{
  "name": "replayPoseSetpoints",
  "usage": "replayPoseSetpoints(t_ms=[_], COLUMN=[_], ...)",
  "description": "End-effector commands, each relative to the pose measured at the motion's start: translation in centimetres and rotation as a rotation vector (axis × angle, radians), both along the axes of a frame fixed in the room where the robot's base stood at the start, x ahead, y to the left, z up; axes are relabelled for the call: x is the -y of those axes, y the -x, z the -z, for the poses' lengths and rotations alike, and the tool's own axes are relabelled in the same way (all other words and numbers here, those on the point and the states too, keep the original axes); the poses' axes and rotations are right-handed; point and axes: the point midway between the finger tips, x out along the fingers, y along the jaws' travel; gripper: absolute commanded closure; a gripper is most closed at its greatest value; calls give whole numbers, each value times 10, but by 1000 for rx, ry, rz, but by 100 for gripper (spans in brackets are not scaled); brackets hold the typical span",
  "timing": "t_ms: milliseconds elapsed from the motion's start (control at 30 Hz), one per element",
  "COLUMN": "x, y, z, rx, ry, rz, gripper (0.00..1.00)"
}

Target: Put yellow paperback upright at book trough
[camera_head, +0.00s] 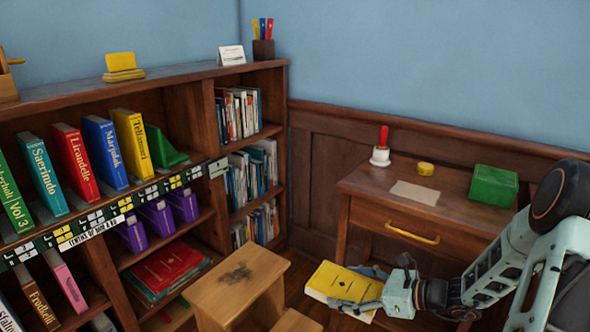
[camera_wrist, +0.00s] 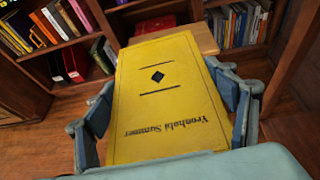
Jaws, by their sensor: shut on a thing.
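The yellow paperback (camera_head: 332,283) is in my gripper (camera_head: 358,290), held low in front of the wooden step stool and the desk. It lies roughly flat, cover up. I cannot pick out a book trough for certain. The upper shelf (camera_head: 150,185) holds upright books, with a yellow "Teltamori" volume (camera_head: 131,143) beside a green bookend (camera_head: 163,147).
A step stool (camera_head: 235,283) stands between the bookcase and my gripper. Purple volumes (camera_head: 157,217) stand on the lower shelf.

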Motion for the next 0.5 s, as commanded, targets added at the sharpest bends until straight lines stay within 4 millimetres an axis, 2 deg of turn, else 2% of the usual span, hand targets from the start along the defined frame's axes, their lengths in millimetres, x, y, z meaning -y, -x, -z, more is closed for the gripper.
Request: replayPoseSetpoints(t_ms=[33,100,433,500], x=[3,5,8,8], y=[2,6,28,28], z=[-16,-35,-102,-118], rx=[6,4,-8,-12], ry=[5,6,10,5], rz=[8,20,70,69], gripper=[56,56,56,56])
